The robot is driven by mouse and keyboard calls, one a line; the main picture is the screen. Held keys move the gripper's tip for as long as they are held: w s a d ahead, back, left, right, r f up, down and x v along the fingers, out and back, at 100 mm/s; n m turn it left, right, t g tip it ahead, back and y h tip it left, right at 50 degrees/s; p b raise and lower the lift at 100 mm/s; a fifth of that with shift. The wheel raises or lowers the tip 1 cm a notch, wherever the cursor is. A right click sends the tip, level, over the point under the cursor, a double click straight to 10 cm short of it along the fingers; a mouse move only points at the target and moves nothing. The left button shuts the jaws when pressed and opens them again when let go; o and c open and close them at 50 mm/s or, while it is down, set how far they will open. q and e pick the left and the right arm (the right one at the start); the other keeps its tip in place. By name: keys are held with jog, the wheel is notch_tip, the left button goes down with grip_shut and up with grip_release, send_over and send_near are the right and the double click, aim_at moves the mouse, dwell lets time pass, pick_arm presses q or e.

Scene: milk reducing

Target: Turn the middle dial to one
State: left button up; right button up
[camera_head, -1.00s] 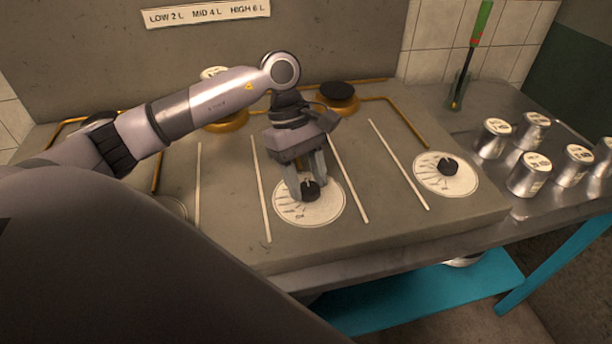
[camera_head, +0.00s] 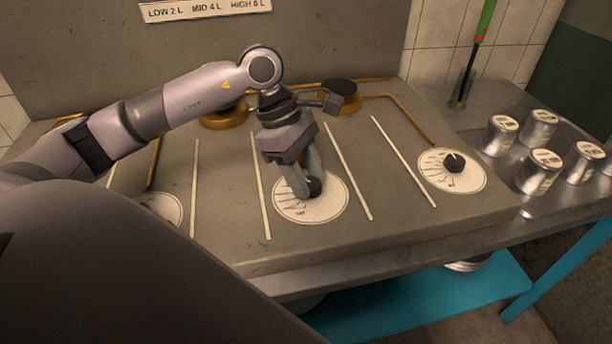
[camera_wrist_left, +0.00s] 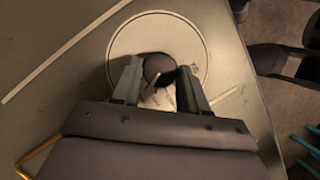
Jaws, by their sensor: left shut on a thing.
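The middle dial is a black knob (camera_head: 313,186) on a round white scale plate (camera_head: 325,206) with dark marks, set in the stove's sloped front. My left gripper (camera_head: 309,187) comes down on it from above, with its fingers on both sides of the knob, shut on it. In the left wrist view the knob (camera_wrist_left: 158,68) sits between the two fingertips (camera_wrist_left: 158,76), with a pale pointer line on it. The scale's numbers are too small or covered to read. My right gripper is not in view.
The right dial (camera_head: 453,162) and a partly hidden left plate (camera_head: 163,207) flank the middle one. Raised pale strips separate them. Metal cans (camera_head: 538,172) stand on the right counter, with a green-handled tool (camera_head: 485,20) behind. A sign (camera_head: 205,9) reads low, mid, high.

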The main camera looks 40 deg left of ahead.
pick_arm(q)
jog(key=o, duration=1.1)
jog(key=shift+c, duration=0.2)
jog(key=v, duration=0.7)
jog(key=shift+r, duration=0.1)
